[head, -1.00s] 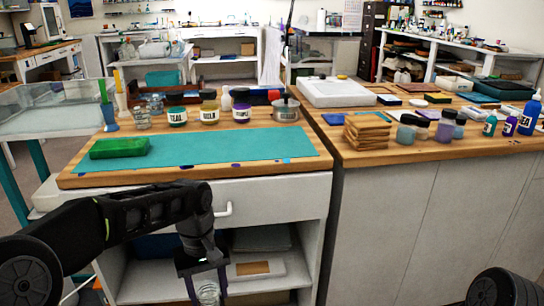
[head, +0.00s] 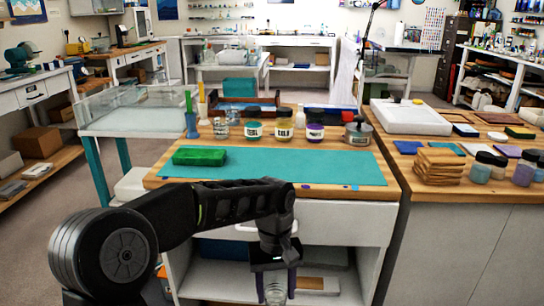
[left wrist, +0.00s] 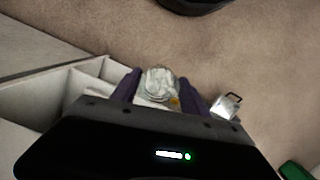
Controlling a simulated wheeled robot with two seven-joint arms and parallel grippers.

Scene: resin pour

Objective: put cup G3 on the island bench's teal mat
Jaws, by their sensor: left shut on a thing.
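The teal mat (head: 290,168) lies on the wooden top of the island bench (head: 163,184), ahead of me. A green block (head: 200,156) sits on its left end; the rest is mostly bare. My left gripper (head: 277,282) hangs in front of the bench, lower than its top. It is shut on a clear cup (head: 275,295), whose lower part is cut off by the picture edge. In the left wrist view the cup (left wrist: 160,83) sits between the two purple fingers. No label on it can be read. My right gripper is not in view.
Labelled jars (head: 284,125), a metal pot (head: 357,131) and clear cups (head: 221,127) stand behind the mat. A second bench on the right holds stacked wooden pieces (head: 438,165) and more jars. Open shelves lie under the bench top.

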